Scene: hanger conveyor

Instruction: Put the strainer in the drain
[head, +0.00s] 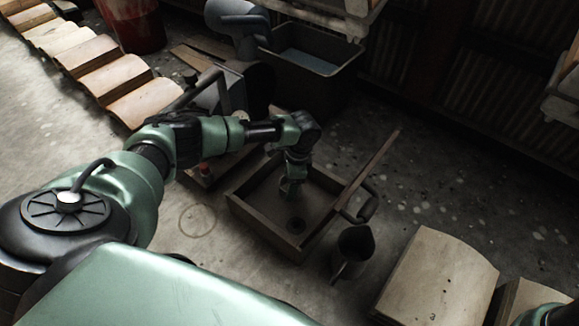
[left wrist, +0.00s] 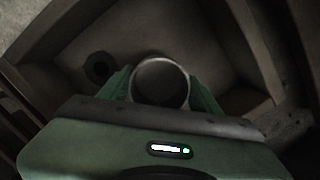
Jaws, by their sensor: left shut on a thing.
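The strainer (left wrist: 160,82), a round cup with a pale rim, sits between the fingers of my left gripper (left wrist: 160,92) in the left wrist view. The gripper is shut on it. In the head view my left gripper (head: 290,188) reaches down inside the square brown basin (head: 262,218). The drain (head: 296,225) is a dark round hole in the basin floor, in front of the gripper. In the left wrist view the drain (left wrist: 99,67) lies to the left of the strainer, apart from it. I cannot tell how high the strainer is above the floor. My right gripper does not show.
A long wooden handle (head: 372,168) leans over the basin's right side. A dark jug (head: 354,246) stands beside the basin's front right corner. A large tub (head: 310,70) with bluish contents stands behind. Wooden boards (head: 436,278) lie at the lower right.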

